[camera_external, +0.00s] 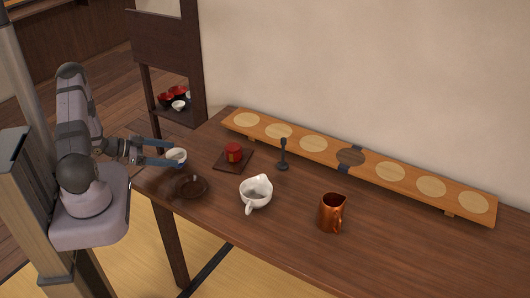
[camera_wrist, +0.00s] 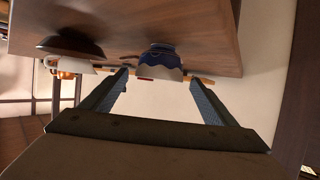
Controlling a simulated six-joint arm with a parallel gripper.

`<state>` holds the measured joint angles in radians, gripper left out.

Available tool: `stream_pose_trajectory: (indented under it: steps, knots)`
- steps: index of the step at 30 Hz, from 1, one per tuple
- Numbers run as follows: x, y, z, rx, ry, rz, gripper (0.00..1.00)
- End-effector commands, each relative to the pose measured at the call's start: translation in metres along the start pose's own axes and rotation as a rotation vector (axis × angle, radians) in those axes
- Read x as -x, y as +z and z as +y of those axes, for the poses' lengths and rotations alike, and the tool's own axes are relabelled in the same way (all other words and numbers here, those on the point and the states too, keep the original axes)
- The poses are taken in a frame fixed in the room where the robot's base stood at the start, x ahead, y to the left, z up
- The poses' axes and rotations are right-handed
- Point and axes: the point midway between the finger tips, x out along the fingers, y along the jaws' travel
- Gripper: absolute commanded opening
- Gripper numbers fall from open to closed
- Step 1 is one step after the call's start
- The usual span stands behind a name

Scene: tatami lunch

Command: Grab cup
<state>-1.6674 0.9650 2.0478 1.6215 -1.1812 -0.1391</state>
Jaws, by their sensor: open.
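A small cup (camera_external: 176,157), pale in the outside view, stands at the left end of the dark table. In the wrist view, which looks upside down, the cup (camera_wrist: 158,58) is blue with a white band. My gripper (camera_external: 172,152) reaches in from the left, and its blue fingers are open. In the wrist view the cup appears beyond and between the fingertips of my gripper (camera_wrist: 160,78). I cannot tell whether either finger touches it. Part of the cup is hidden by a finger in the outside view.
A dark round saucer (camera_external: 194,187) lies close to the cup. A red container (camera_external: 233,152) on a square mat, a white pitcher (camera_external: 256,192), a dark stand (camera_external: 283,156) and a copper pitcher (camera_external: 331,213) stand to the right. A long wooden board (camera_external: 320,157) runs along the wall. The table's right part is clear.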

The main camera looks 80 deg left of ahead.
Motion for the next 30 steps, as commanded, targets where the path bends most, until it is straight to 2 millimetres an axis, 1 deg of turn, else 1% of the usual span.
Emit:
stream_pose_trajectory:
  steps: [6, 13, 20, 23, 30]
  knots:
    - [-0.003, 0.003, 0.000, 0.000, 0.001, 0.000, 0.81]
    - [-0.020, 0.002, 0.001, 0.000, 0.001, 0.000, 0.81]
    - [-0.026, 0.002, 0.001, 0.000, 0.001, 0.000, 0.81]
    - [-0.035, 0.002, 0.002, 0.002, 0.004, 0.000, 0.81]
    - [-0.065, 0.002, 0.003, -0.001, 0.003, 0.000, 0.81]
